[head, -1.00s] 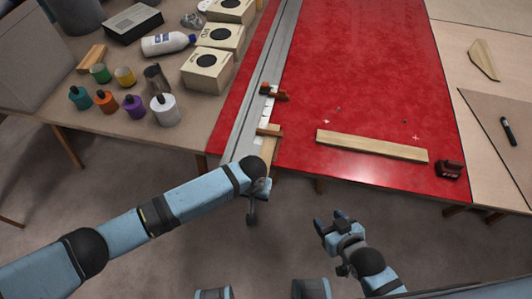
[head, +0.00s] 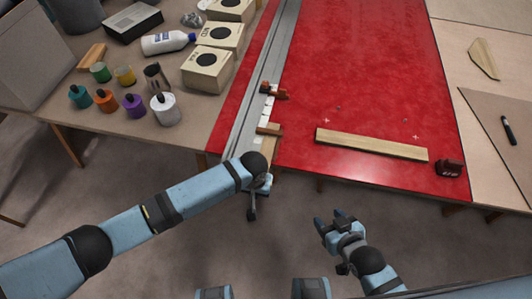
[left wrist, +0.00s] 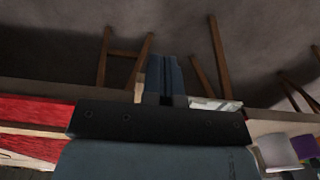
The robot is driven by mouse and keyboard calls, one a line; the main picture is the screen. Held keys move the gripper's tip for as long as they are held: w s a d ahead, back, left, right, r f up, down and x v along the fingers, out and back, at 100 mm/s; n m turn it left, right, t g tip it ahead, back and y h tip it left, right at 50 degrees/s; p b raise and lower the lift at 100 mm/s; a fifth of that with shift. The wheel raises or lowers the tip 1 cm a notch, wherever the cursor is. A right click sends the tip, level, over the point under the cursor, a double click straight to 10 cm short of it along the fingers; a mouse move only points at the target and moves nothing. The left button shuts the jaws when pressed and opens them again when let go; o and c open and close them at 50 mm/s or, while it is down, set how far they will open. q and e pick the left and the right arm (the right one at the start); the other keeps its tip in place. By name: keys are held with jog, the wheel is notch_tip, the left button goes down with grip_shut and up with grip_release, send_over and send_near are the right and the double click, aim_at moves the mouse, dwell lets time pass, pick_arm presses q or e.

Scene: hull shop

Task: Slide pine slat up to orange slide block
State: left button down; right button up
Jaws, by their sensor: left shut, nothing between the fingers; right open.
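A pale wooden slat, apparently the pine slat (head: 268,148), lies along the right side of the metal rail at the red table's front edge. An orange-brown block (head: 268,129) crosses over it. Another orange slide block (head: 274,91) sits farther up the rail. My left gripper (head: 252,213) is shut and empty, just in front of the table edge near the slat's front end; my wrist partly hides this spot. In the left wrist view its fingers (left wrist: 165,82) are beside a pale wooden end (left wrist: 140,88); contact cannot be told. My right gripper (head: 328,217) is open and empty before the table.
The metal rail (head: 262,70) runs away from me. Paint jars and boxes stand on the left table. The red table's far part is clear.

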aim_at(265, 154)
pick_arm(q)
jog(key=shift+w+d+b, duration=0.2)
jog(key=shift+w+d, duration=0.05)
jog(key=shift+w, duration=0.45)
jog(key=shift+w+d+b, duration=0.2)
jog(key=shift+w+b, duration=0.05)
jog(key=shift+w, duration=0.5)
jog(key=shift+w+d+b, duration=0.2)
jog(key=shift+w+d, duration=0.05)
jog(key=shift+w, duration=0.45)
jog(key=shift+w+d+b, duration=0.25)
jog(key=shift+w+b, duration=0.05)
jog(key=shift+w, duration=0.4)
jog(key=shift+w+d+b, duration=0.2)
jog(key=shift+w+b, duration=0.05)
jog(key=shift+w, duration=0.45)
jog(key=shift+w+d+b, duration=0.35)
jog(key=shift+w+b, duration=0.25)
jog(key=shift+w, duration=0.4)
jog(key=shift+w+d+b, duration=0.3)
jog(key=shift+w+b, duration=0.3)
jog(key=shift+w, duration=0.45)
jog(key=shift+w+d+b, duration=0.35)
jog(key=shift+w+b, duration=0.25)
jog(key=shift+w, duration=0.4)
jog(key=shift+s, duration=0.1)
